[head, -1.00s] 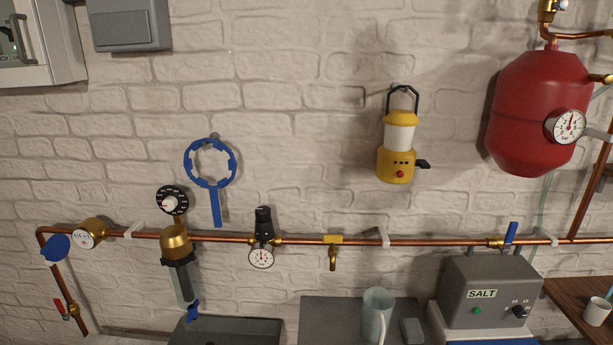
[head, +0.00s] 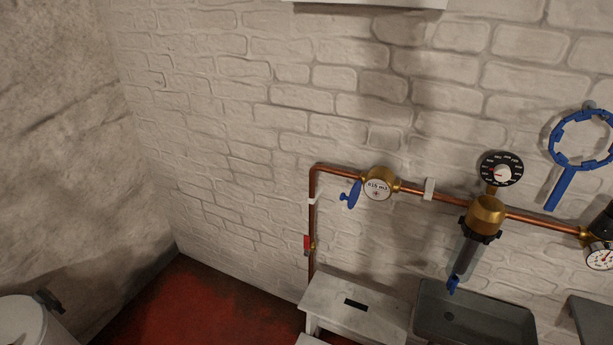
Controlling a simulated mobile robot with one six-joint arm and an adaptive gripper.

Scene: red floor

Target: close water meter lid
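The water meter (head: 378,187) is a brass body on the copper pipe with a white round dial facing out, in the middle right of the head view. Its blue lid (head: 351,194) stands open at the left side of the dial, seen nearly edge-on. The dial is uncovered and its printing shows. My gripper is not in view.
The copper pipe (head: 316,220) turns down left of the meter to a red-handled valve (head: 308,244). A white step stool (head: 350,306) stands below. Right are a filter (head: 472,245), a pressure dial (head: 501,169) and a grey basin (head: 475,320). Red floor (head: 180,305) shows at left.

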